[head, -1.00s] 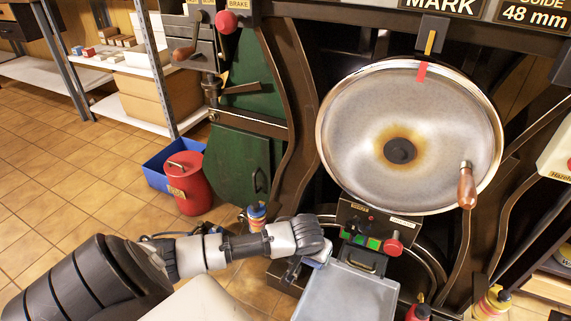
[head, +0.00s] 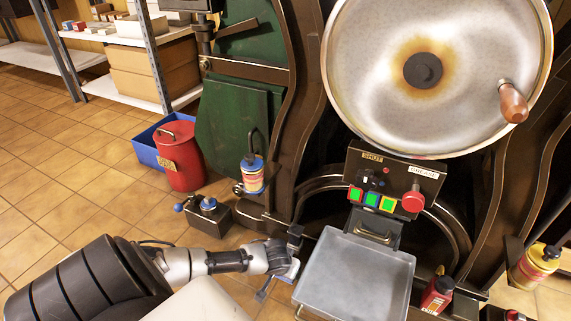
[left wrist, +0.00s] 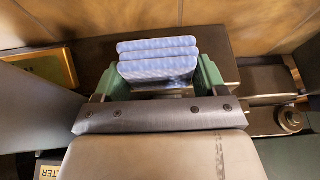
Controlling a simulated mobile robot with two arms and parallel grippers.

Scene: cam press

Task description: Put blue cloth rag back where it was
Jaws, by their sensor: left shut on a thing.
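My left gripper (head: 284,273) is low beside the left edge of the grey tray in the head view. The blue cloth rag shows there only as a small pale-blue patch (head: 291,268) at the fingers. In the left wrist view the rag (left wrist: 158,62) is a folded, pale-blue striped stack. The green fingers of the left gripper (left wrist: 155,80) are shut on it from both sides. A dark flat surface lies behind or below the rag; I cannot tell whether they touch. My right gripper is not in view.
The grey tray (head: 352,301) sits under the control panel (head: 385,186) with lit green buttons. A blue-and-yellow bottle (head: 253,176), a small dark box with a blue knob (head: 209,211) and a red bin (head: 180,158) stand left. The tiled floor (head: 60,215) is open further left.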

